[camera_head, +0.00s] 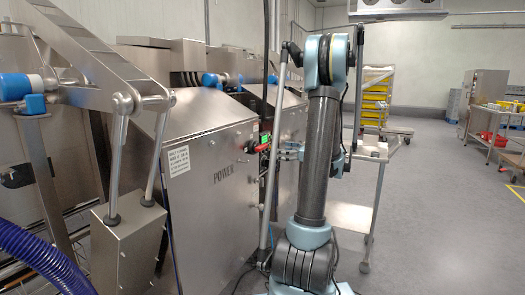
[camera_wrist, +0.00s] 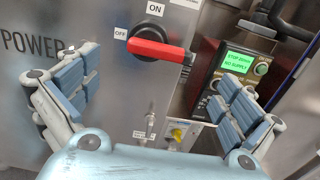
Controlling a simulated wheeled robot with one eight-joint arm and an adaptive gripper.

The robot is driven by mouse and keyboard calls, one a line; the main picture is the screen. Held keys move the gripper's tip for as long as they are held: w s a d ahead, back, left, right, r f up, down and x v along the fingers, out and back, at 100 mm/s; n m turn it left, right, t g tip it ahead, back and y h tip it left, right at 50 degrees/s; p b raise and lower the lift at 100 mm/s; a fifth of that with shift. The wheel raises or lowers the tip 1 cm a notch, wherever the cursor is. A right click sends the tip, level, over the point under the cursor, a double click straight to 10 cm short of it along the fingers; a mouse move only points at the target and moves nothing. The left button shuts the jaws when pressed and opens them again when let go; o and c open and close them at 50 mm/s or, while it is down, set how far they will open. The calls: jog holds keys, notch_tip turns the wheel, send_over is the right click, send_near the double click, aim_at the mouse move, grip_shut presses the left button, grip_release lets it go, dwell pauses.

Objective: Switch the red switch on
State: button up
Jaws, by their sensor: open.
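The red switch (camera_wrist: 155,50) is a rotary handle on the steel panel. In the wrist view its handle lies roughly level and points left to the OFF label (camera_wrist: 120,33), with the ON label (camera_wrist: 156,9) above. In the head view the red switch (camera_head: 264,148) shows small on the machine's front, right of the word POWER. My gripper (camera_wrist: 155,72) is open, its two blue-padded fingers apart on either side below the switch, with nothing between the pads. In the head view my gripper (camera_head: 288,151) is close to the panel, partly hidden by my arm.
A control box with a green display (camera_wrist: 238,60) stands right of the switch. A plate with a yellow knob (camera_wrist: 178,133) is below it. In the head view, a steel cart (camera_head: 385,150) stands behind my arm; open floor (camera_head: 430,220) lies to the right.

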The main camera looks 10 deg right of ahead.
aim_at(265, 148)
jog(key=x, duration=1)
jog(key=c, duration=1.4)
jog(key=shift+c, duration=0.2)
